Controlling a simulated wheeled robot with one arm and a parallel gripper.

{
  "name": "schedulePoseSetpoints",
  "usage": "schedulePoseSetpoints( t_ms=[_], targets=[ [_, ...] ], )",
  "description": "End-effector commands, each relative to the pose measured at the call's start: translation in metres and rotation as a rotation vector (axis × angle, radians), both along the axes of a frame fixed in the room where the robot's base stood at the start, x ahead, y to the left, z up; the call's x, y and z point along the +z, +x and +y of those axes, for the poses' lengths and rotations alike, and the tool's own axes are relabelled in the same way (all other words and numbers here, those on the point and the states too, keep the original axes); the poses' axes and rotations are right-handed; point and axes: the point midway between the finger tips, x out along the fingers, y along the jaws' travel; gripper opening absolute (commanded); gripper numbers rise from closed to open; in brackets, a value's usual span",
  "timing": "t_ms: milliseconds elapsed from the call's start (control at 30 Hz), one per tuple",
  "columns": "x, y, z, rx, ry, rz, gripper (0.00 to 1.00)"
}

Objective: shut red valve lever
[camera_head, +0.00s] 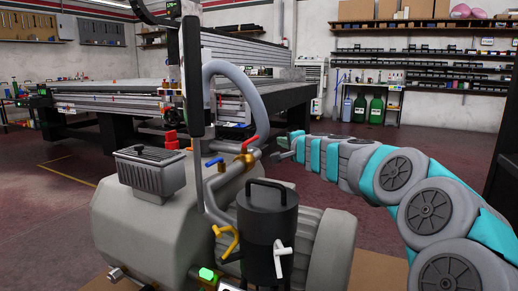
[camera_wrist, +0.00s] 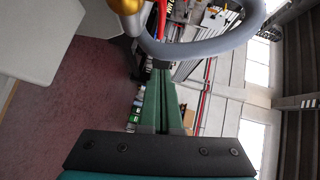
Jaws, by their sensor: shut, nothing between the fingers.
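The red valve lever (camera_head: 249,143) sits on a brass valve (camera_head: 245,158) on the grey pipe of the pump, right of a blue lever (camera_head: 214,162). In the head view my gripper (camera_head: 279,149) is just right of the red lever, with a small gap seeming to show. In the wrist view the red lever (camera_wrist: 162,20) rises beyond the fingertips, next to the brass body (camera_wrist: 127,6). My gripper's green fingers (camera_wrist: 162,72) are together and hold nothing. Whether the fingertips touch the lever cannot be told.
A grey hose (camera_head: 246,84) curves above the valve and crosses the wrist view (camera_wrist: 205,45). A black canister (camera_head: 268,220) with a handle stands in front of the valve. A yellow lever (camera_head: 226,242) is lower left. Open floor (camera_head: 395,140) lies behind my arm.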

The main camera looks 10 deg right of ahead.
Motion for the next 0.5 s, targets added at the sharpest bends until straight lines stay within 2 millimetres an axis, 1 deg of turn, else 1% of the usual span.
schedulePoseSetpoints(
  t_ms=[33, 167, 500],
  targets=[
    [-0.005, 0.001, 0.0, 0.0, 0.0, 0.0, 0.0],
    [-0.005, 0.007, 0.0, -0.002, -0.001, 0.0, 0.0],
    [-0.011, 0.045, 0.007, -0.004, -0.004, 0.002, 0.0]
  ],
)
